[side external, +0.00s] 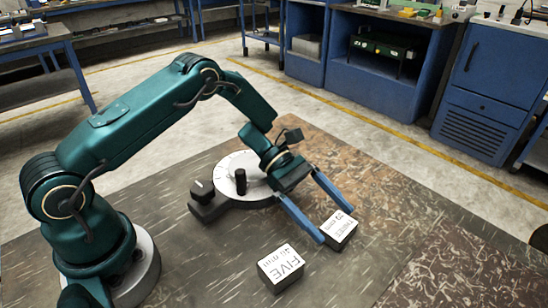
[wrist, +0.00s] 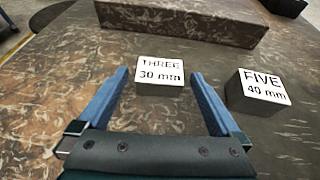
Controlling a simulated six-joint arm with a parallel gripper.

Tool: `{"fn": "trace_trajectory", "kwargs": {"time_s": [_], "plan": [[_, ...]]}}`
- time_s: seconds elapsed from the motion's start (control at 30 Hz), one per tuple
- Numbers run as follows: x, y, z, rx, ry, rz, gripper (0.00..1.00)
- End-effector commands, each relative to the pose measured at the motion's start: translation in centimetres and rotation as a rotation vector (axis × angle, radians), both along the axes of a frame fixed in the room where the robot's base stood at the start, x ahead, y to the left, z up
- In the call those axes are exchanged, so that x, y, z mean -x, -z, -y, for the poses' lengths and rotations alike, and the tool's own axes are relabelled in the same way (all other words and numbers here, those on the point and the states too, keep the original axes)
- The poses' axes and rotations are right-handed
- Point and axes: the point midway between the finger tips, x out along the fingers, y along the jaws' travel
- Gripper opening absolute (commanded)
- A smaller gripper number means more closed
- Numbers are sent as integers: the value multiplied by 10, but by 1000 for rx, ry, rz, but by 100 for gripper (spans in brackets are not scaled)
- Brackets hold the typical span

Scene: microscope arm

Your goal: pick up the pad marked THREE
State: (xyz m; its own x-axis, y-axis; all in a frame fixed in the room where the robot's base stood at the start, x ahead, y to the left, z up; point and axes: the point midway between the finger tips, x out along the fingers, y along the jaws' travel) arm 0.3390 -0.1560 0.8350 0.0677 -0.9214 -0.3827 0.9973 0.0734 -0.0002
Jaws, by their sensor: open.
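The pad marked THREE (side external: 340,229) is a small grey block with a white top. It stands on the table near my fingertips in the side view. In the wrist view the pad (wrist: 160,78) reads THREE 30 mm and lies just ahead of and between my two blue fingers. My gripper (side external: 334,226) is open and empty, with its fingers apart. It also shows in the wrist view (wrist: 159,76), one finger toward each side of the pad. I cannot tell whether a finger touches the pad.
A larger pad marked FIVE (side external: 281,268) stands nearby, and right of my right finger in the wrist view (wrist: 258,92). A round white-topped stand (side external: 238,175) is behind my gripper. A long dark block (wrist: 185,22) lies beyond the THREE pad.

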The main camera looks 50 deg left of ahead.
Motion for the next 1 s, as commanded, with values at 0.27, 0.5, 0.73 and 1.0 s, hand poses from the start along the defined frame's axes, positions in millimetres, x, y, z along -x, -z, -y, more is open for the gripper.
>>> {"fn": "trace_trajectory", "kwargs": {"time_s": [0.27,0.5,0.73,1.0], "plan": [[-2,10,24,0,0,0,100],[-2,10,24,0,0,0,81],[-2,10,24,0,0,0,0],[-2,8,24,3,-1,2,0]]}}
